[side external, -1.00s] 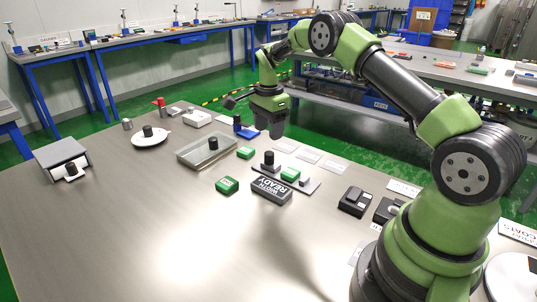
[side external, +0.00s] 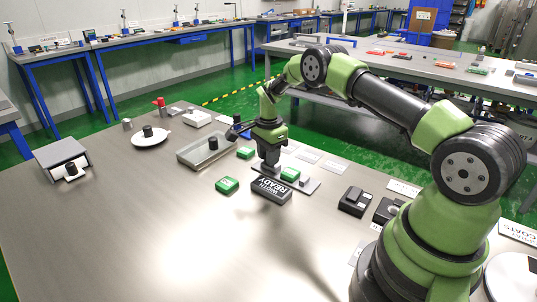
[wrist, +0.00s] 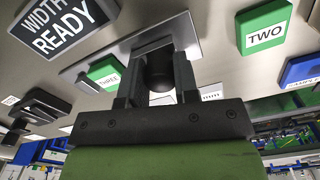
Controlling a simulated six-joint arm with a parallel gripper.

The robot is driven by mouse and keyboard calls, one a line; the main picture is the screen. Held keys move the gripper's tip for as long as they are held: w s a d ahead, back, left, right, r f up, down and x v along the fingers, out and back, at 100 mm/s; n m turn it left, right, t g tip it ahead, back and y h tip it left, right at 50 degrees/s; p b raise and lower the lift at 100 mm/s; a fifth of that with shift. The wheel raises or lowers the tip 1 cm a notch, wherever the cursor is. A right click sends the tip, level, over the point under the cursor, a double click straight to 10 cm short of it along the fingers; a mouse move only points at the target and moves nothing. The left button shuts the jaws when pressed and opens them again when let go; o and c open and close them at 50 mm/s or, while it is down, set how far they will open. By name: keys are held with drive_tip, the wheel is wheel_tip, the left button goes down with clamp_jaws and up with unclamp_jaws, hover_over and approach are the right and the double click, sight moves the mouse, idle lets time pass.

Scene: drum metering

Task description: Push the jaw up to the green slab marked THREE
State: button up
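The green slab marked THREE (side external: 290,174) lies on a light grey gauge plate (side external: 313,187); it also shows in the wrist view (wrist: 106,74). The jaw with its upright black knob (wrist: 159,72) stands on the same plate, to the left of the slab in the side view, where my gripper mostly hides it. My gripper (side external: 269,164) is lowered over the knob. In the wrist view its two fingers (wrist: 158,82) stand on either side of the knob, very close to it. Whether they press on it cannot be told. The jaw's contact with the slab is hidden.
A black WIDTH READY sign (side external: 271,190) stands just in front of the plate. Other green slabs (side external: 227,185) lie nearby, one marked TWO (wrist: 264,35). A shallow tray (side external: 200,152) with a black knob is to the left.

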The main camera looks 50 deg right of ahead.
drive_tip(key=shift+s, duration=2.05)
drive_tip(key=shift+o, duration=1.4)
drive_tip(key=shift+s, duration=0.25)
drive_tip(key=o, duration=0.5)
drive_tip(key=shift+c, duration=0.2)
drive_tip(key=shift+w+r, duration=0.1)
drive_tip(key=shift+r, duration=0.25)
wheel_tip(320, 180, up, 9)
drive_tip(key=shift+r, duration=0.1)
